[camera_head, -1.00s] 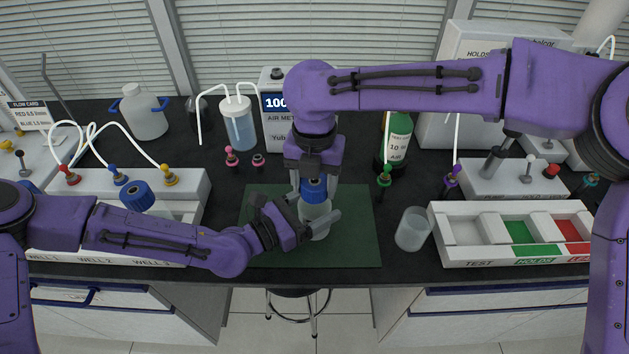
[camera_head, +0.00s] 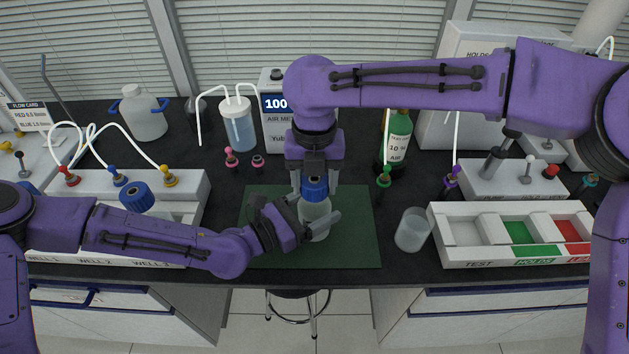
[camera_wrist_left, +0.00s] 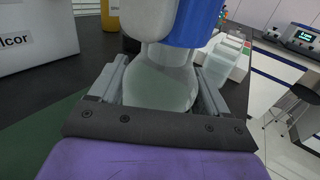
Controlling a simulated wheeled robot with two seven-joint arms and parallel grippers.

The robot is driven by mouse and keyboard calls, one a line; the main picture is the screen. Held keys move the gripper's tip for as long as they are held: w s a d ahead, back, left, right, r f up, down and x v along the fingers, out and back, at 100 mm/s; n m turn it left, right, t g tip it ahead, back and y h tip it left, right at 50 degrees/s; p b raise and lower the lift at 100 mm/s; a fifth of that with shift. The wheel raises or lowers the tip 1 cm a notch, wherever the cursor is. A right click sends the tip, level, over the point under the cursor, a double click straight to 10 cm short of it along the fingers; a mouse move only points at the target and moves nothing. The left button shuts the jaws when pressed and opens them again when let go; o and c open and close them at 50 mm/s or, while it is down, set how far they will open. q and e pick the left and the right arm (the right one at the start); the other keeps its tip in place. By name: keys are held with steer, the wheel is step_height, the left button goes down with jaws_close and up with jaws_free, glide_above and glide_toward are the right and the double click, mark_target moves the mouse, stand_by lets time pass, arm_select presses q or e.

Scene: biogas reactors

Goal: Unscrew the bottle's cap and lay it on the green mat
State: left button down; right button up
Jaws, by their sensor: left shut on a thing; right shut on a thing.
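The bottle (camera_head: 315,219) is clear with a whitish tint and stands upright on the green mat (camera_head: 350,245). Its blue cap (camera_head: 314,188) sits at the top of the bottle. My left gripper (camera_head: 318,226) is shut on the bottle's body from the left, and the left wrist view shows the bottle (camera_wrist_left: 160,85) between its two fingers. My right gripper (camera_head: 315,184) points down from above, its fingers shut on the blue cap. In the left wrist view the cap (camera_wrist_left: 194,22) is at the top edge. Whether the threads are still engaged cannot be seen.
An empty clear beaker (camera_head: 413,230) stands right of the mat, beside a white tray (camera_head: 440,245) with compartments. A white well rack (camera_head: 190,185) with a blue-capped bottle (camera_head: 137,196) is at left. A green bottle (camera_head: 397,140) stands behind. The mat's right part is bare.

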steer(key=shift+r, duration=0.75)
step_height(320, 180, up, 4)
steer(key=shift+r, duration=0.1)
arm_select(q)
jaws_free()
